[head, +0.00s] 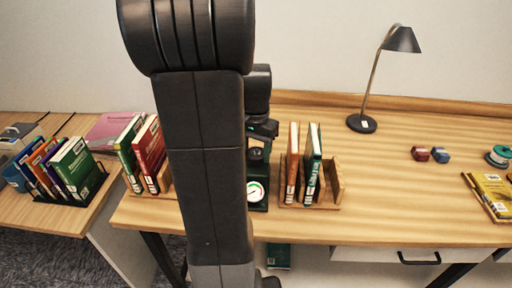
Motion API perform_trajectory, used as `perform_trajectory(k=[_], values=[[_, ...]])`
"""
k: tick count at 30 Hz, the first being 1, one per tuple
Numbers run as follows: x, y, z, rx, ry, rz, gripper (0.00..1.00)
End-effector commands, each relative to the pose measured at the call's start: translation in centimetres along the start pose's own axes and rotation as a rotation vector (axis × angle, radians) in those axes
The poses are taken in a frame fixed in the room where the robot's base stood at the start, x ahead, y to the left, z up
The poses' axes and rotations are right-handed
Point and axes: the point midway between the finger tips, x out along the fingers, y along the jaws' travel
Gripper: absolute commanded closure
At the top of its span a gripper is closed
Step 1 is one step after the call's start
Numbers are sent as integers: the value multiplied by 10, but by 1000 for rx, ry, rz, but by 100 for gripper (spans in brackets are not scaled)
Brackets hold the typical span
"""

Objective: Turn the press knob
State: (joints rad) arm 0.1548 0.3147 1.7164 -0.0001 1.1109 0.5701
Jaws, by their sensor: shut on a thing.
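The press (254,205) is a dark green device with a round white gauge on its front. It stands on the wooden desk, directly right of my arm, which hides its left side. The dark press knob (257,154) shows in small part above the gauge. My gripper (262,137) is above the press at the knob, seen small and partly behind my arm. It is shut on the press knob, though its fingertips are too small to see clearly.
A wooden book rack (332,188) stands close right of the press. Another rack holding a red book (148,150) is left of my arm. A black lamp (362,123) stands at the back. The desk's middle right is clear around two small blocks (430,154).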

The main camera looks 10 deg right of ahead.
Motion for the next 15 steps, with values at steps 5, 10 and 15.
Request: perform_trajectory(k=[5, 10, 15], values=[[-1, 0, 0, -165, 0, 0, 71], [-1, 0, 0, -326, 1, -1, 71], [-1, 0, 0, -488, 1, -1, 71]])
